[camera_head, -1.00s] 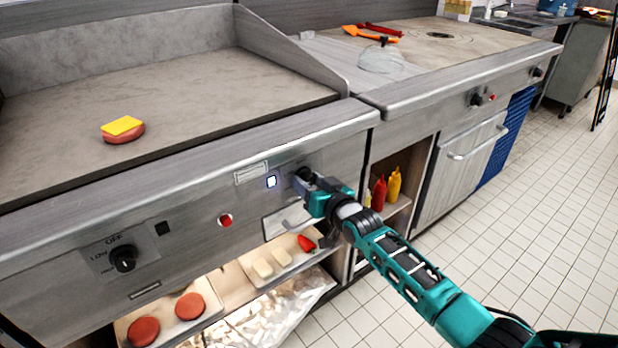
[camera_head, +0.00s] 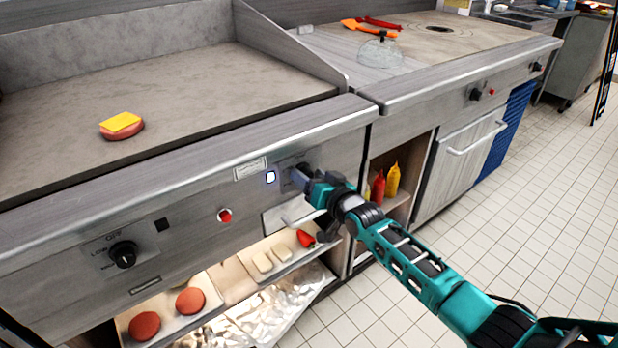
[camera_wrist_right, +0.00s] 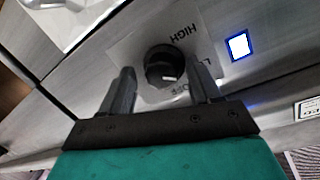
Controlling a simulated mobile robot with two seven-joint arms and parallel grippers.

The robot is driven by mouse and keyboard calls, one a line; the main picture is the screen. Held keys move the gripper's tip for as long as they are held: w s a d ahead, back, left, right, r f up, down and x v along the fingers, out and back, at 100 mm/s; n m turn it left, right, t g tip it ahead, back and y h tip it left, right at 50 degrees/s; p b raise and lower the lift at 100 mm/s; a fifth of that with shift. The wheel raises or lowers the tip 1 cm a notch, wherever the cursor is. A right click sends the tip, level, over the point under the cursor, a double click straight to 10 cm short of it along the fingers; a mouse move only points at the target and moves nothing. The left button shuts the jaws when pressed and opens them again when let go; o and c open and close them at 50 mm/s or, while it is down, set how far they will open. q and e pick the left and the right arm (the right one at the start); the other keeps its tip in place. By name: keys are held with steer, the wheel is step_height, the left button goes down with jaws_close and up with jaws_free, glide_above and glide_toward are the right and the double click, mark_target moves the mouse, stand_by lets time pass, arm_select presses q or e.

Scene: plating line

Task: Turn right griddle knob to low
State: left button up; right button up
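The right griddle knob (camera_wrist_right: 160,66) is round and black, on a label plate with HIGH, a partly covered L and OFF. In the right wrist view a pale mark on its face points down towards the OFF side. My right gripper (camera_wrist_right: 163,80) is open, with one finger on each side of the knob; gaps show between fingers and knob. In the head view my right gripper (camera_head: 302,178) is at the griddle's front panel and mostly hides this knob. My left gripper is not in view.
A lit blue-white indicator (camera_head: 270,177) sits beside the right knob, with a red light (camera_head: 225,215) further left. The left knob (camera_head: 123,254) is black. A patty with cheese (camera_head: 121,126) lies on the griddle. A shelf below holds trays of food; bottles (camera_head: 385,183) stand to the right.

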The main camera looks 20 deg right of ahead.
steer(key=shift+o, duration=0.2)
steer(key=shift+a, duration=0.1)
steer(key=shift+s, duration=0.1)
arm_select(q)
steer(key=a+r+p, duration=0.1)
steer(key=p, duration=0.2)
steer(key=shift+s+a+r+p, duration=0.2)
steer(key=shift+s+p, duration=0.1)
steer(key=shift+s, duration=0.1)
arm_select(e)
steer(key=v, duration=1.2)
steer(key=shift+s+d, duration=0.2)
steer(key=shift+s, duration=0.15)
